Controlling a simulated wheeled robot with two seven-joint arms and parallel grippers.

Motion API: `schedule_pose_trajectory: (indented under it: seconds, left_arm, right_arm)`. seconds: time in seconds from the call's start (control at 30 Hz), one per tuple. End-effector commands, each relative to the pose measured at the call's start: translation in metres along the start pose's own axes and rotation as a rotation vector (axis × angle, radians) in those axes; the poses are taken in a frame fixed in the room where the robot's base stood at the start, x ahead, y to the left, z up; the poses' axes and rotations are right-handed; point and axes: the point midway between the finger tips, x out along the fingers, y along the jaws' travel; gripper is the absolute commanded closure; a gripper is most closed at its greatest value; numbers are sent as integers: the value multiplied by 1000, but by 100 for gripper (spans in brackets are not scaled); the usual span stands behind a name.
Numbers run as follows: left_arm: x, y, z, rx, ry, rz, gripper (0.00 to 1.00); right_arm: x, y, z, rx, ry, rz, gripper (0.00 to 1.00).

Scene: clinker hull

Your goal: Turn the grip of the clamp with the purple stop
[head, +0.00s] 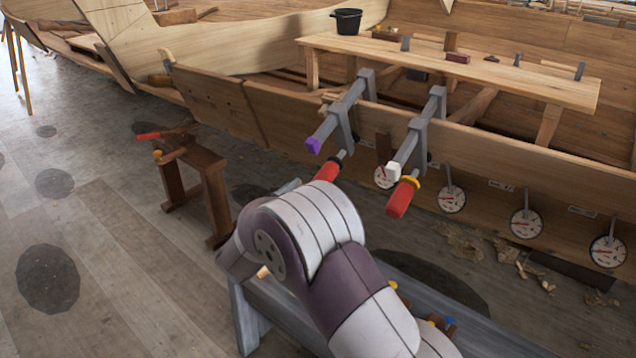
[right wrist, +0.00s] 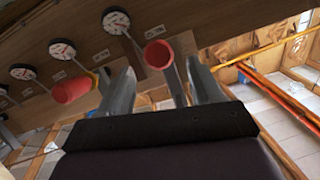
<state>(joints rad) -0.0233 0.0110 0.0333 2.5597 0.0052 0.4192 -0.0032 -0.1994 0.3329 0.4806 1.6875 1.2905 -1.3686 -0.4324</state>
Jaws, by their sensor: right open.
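The clamp with the purple stop (head: 313,145) sits on the hull's upper edge, the left one of two clamps in the head view. Its red grip (head: 328,171) hangs below on a spindle, partly hidden by my arm. In the right wrist view this grip (right wrist: 158,54) appears end-on between the fingertips of my right gripper (right wrist: 162,68). The gripper is open, with a gap on both sides of the grip; I cannot tell how deep the grip lies between the fingers. My right gripper is hidden in the head view. My left gripper is not in view.
A second clamp with a white stop (head: 393,171) and yellow-collared red grip (head: 402,198) stands close to the right. Several round dials (head: 452,199) hang along the hull. A plank bench (head: 490,75) lies behind. A wooden stand (head: 205,165) is at left, with open floor beyond.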

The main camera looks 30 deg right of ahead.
Motion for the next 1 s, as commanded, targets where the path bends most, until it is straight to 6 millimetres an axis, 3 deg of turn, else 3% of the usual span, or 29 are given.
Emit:
schedule_pose_trajectory:
  seconds: [0.1,0.3,0.67,0.7,0.83,0.87,1.0]
  left_arm:
    - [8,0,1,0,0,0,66]
    - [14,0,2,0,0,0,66]
    - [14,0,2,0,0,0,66]
    - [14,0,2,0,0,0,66]
    - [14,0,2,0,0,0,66]
    - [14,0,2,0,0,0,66]
    - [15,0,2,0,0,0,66]
  right_arm:
    - [32,2,3,0,1,4,35]
    - [70,0,2,0,-1,0,35]
    - [81,0,1,0,-2,-3,35]
    - [81,0,1,0,-2,-3,38]
    - [81,0,1,0,-2,-3,80]
    - [81,0,1,0,-2,-3,86]
    - [81,0,1,1,-2,-4,86]
